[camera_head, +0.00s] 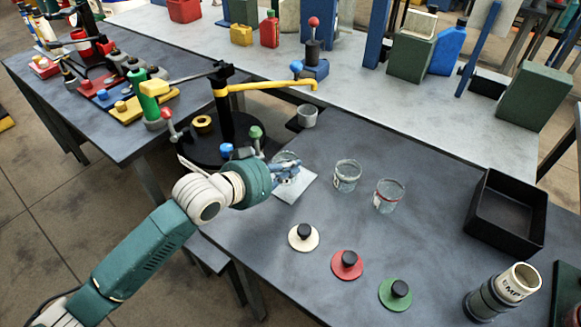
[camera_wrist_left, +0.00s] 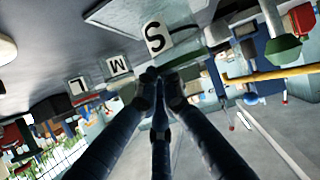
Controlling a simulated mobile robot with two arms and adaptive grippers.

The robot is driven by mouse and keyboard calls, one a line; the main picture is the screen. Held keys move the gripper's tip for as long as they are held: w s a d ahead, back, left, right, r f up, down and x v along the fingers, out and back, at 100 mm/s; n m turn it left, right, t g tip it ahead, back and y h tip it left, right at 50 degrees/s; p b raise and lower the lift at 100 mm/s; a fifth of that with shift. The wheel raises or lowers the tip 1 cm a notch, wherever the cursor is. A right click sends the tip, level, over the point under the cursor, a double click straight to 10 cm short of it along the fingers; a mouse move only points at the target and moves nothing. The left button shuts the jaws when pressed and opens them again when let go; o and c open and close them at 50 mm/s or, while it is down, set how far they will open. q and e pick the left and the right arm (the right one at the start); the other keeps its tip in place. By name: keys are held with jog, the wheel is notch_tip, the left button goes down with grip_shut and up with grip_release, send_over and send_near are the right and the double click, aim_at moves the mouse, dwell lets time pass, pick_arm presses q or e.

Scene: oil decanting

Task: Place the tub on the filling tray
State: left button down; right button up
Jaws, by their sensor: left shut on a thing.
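My left gripper (camera_head: 285,172) is shut on a clear tub (camera_head: 286,157), whose rim shows above the fingers in the head view. In the left wrist view the fingers (camera_wrist_left: 160,88) close on a clear wall beside a white label reading S (camera_wrist_left: 156,38). A pale square plate (camera_head: 299,191), perhaps the filling tray, lies on the table under and beside the gripper. I cannot tell whether the tub touches it. Two more clear tubs (camera_head: 348,175) (camera_head: 390,196) stand to the right, apart from the gripper. My right gripper is out of view.
A black stand (camera_head: 226,120) with a yellow arm (camera_head: 265,87) rises behind my gripper. A grey cup (camera_head: 307,116) sits near its end. White (camera_head: 298,242), red (camera_head: 342,270) and green (camera_head: 391,299) lids lie in front. A black box (camera_head: 497,237) and a cream cylinder (camera_head: 519,281) stand right.

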pick_arm(q)
jog(key=shift+f, duration=0.35)
jog(key=c, duration=2)
grip_release()
jog(key=shift+c, duration=0.2)
jog(key=shift+o, duration=0.6)
jog(key=shift+r, duration=0.2)
jog(key=b+v, duration=0.1)
jog(key=v, duration=1.1)
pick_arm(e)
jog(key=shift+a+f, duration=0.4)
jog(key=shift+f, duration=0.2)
pick_arm(q)
jog(key=shift+f, duration=0.1)
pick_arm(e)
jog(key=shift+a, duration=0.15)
